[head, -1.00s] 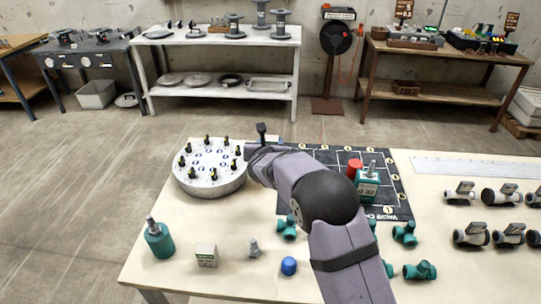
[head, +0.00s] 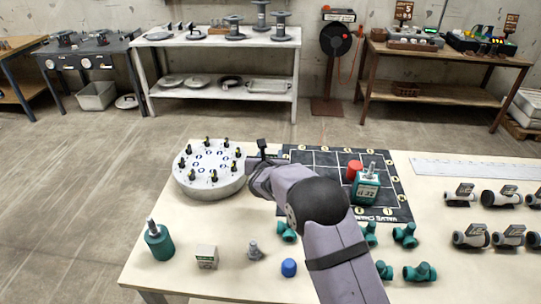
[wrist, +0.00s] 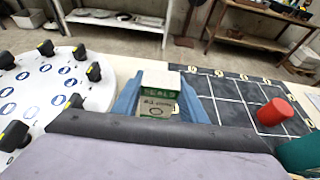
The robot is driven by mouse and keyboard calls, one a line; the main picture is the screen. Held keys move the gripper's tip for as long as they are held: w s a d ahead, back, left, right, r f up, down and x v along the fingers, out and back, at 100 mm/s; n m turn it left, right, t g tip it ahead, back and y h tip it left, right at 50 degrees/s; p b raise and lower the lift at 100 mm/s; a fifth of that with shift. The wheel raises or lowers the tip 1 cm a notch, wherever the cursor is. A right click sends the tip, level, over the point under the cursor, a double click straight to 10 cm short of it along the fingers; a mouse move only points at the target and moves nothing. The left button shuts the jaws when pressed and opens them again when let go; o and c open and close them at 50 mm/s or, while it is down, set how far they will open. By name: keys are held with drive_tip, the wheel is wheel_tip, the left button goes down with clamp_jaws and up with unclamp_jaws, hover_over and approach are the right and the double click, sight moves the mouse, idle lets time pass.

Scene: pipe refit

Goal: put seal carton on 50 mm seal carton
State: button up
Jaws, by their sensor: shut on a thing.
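My gripper (wrist: 158,100) is shut on a seal carton (wrist: 159,80), a small pale box with a green-banded label, seen between the blue fingers in the wrist view. Its label reads "SEALS", with a size line too blurred to be sure of. In the head view the held carton is hidden behind my arm, between the round flange plate and the dark mat. Another small white carton with a green label (head: 206,257) stands upright on the front left of the table, well apart from my gripper. I cannot read its size.
The round plate (head: 210,185) with several black-and-yellow studs is left of my gripper. The dark gridded mat (head: 322,158) holds a red cylinder (head: 354,171) and a teal valve block (head: 367,190). A teal bottle (head: 159,241), a grey fitting (head: 254,250) and a blue cap (head: 288,267) stand near the carton.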

drive_tip(key=shift+f, duration=0.15)
drive_tip(key=o, duration=1.1)
drive_tip(key=shift+c, duration=0.2)
drive_tip(key=shift+r, duration=0.25)
drive_tip(key=shift+s, duration=0.2)
drive_tip(key=b+v, duration=0.3)
drive_tip(key=v, duration=0.8)
drive_tip(key=shift+s, duration=0.25)
drive_tip(key=shift+r, duration=0.15)
